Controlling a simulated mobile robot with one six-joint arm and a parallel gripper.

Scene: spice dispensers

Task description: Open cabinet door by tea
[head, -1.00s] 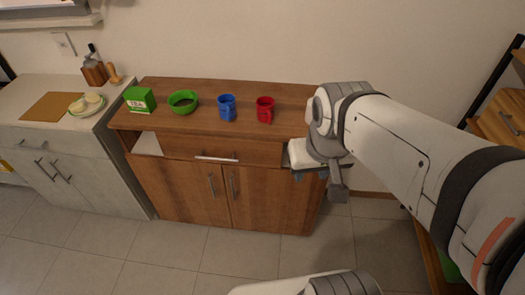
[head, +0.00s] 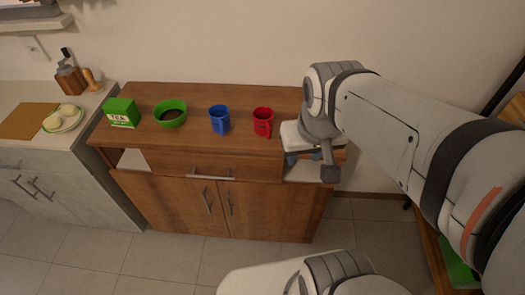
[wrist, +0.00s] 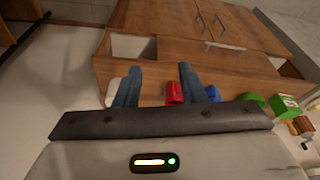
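A green tea box (head: 121,112) stands at the left end of the wooden cabinet top (head: 190,140). Below it are two cabinet doors, the left door (head: 168,203) and the right door (head: 262,210), each with a vertical metal handle near the middle, and both look shut. The tea box (wrist: 287,106) also shows at the right of the wrist view. My gripper (wrist: 158,72) is open, with two blue fingers apart and nothing between them. In the head view it is at the right end of the cabinet, mostly hidden behind my arm.
A green bowl (head: 170,114), a blue mug (head: 219,119) and a red mug (head: 263,122) stand on the cabinet top. A drawer (head: 215,165) sits above the doors. A white counter (head: 90,100) is at the left. The tiled floor before the doors is partly clear.

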